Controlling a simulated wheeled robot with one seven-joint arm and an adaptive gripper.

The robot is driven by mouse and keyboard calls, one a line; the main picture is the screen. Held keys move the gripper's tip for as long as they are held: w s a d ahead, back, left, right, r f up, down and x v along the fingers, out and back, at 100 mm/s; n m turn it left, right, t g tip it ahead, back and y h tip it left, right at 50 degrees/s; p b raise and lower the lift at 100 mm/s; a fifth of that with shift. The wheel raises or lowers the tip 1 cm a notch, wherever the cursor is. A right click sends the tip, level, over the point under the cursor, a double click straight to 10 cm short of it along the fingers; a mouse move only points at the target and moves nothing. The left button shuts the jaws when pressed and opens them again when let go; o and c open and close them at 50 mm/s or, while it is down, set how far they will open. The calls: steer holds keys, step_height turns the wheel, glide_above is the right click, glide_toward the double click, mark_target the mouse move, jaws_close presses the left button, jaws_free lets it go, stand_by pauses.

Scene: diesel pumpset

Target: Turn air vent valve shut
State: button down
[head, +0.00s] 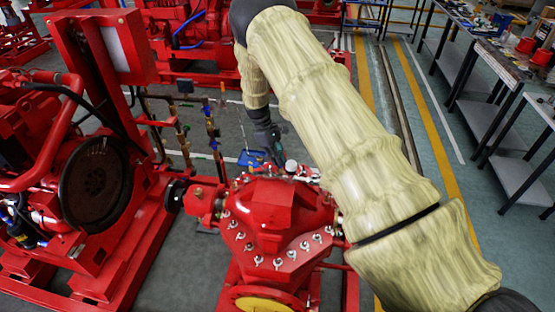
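The red pump casing (275,215) with bolts around its flange stands in the lower middle of the head view. Small fittings (292,167) with a red and white part sit at the top of the casing, by its far edge. A small blue part (250,158) shows just left of them. I cannot tell which of these is the air vent valve. My gripper (272,148) is dark and small at the end of my cream-sleeved arm, just beyond the casing's top. Its fingers are too small and partly hidden to read, and contact is unclear.
A red engine frame with a large dark disc (92,180) stands at the left. Thin upright pipes (212,130) rise left of my gripper. Another red pumpset (180,35) stands behind. Workbenches (490,70) line the right, with open floor before them.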

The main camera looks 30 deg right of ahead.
steer(key=shift+d, duration=0.1)
steer(key=m+y+b, duration=0.1)
steer(key=m+b, duration=0.2)
steer(key=shift+w+d, duration=0.1)
steer(key=shift+d, duration=0.05)
steer(key=m+y+b, duration=0.1)
steer(key=m+b, duration=0.1)
steer(key=m, duration=0.1)
steer(key=shift+d+m+g, duration=0.15)
steer(key=shift+m+g, duration=0.15)
steer(key=m+y+b, duration=0.2)
steer(key=m, duration=0.2)
steer(key=shift+d+r, duration=0.1)
steer(key=shift+d, duration=0.05)
steer(key=shift+m+t+y+b, duration=0.3)
steer(key=shift+m+t+y, duration=0.25)
steer(key=shift+m, duration=1.05)
steer(key=c, duration=1.7)
jaws_free()
steer(key=shift+s+r, duration=0.1)
steer(key=shift+s, duration=0.15)
steer(key=shift+o, duration=0.2)
